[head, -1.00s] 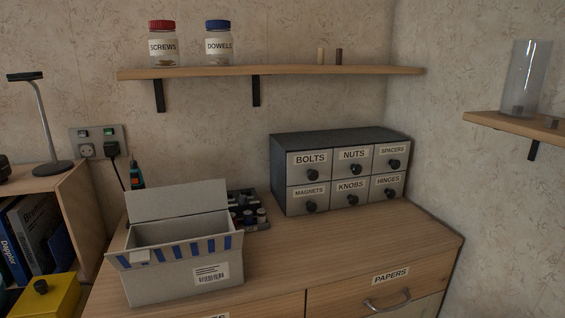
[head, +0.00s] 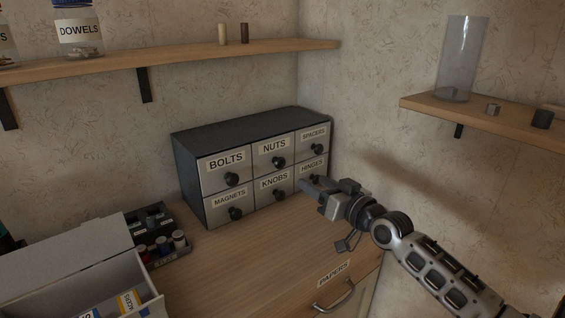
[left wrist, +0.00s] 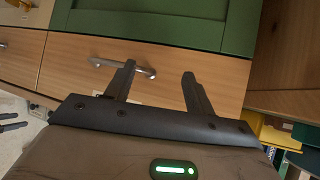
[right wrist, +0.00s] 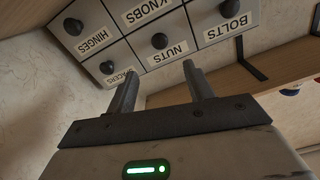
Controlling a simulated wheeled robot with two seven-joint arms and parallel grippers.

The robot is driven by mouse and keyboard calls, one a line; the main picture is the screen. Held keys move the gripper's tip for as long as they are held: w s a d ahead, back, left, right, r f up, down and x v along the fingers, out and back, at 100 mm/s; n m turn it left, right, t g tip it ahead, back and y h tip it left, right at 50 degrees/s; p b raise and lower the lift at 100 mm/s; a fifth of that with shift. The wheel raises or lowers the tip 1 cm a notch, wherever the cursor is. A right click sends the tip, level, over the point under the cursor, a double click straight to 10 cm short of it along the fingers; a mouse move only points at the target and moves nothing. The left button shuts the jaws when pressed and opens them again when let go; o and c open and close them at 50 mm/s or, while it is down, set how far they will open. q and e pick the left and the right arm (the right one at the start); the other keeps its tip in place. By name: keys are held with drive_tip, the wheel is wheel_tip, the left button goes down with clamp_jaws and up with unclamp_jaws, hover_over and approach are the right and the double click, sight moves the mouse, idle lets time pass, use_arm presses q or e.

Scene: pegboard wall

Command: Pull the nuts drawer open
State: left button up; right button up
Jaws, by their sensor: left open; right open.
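The nuts drawer (head: 263,161) is the top middle drawer of a dark small-parts cabinet (head: 250,131) and sits flush with its neighbours. Its round black knob (head: 278,162) also shows in the right wrist view (right wrist: 159,41), where the picture is upside down. My right gripper (head: 309,187) is in front of the cabinet's right side, lower than and to the right of the nuts knob, partly covering the hinges drawer. My left gripper (left wrist: 158,70) is open and empty.
Other knobbed drawers surround the nuts drawer. An open box (head: 80,268) and a tray of small jars (head: 158,240) stand to the left. A wall shelf (head: 190,57) runs above the cabinet. A metal drawer handle (left wrist: 122,68) lies beyond my left fingers.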

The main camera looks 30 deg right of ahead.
sight(282, 164)
drive_tip(key=w, duration=0.7)
drive_tip(key=w+a, duration=0.1)
drive_tip(key=w, duration=0.3)
drive_tip(key=shift+w+f, duration=0.1)
drive_tip(key=shift+f, duration=0.05)
use_arm(q)
drive_tip(key=shift+w+f+b, duration=0.1)
drive_tip(key=shift+f+b, duration=0.1)
drive_tip(key=shift+b, duration=0.15)
use_arm(e)
drive_tip(key=shift+w, duration=0.7)
drive_tip(key=shift+c, duration=0.2)
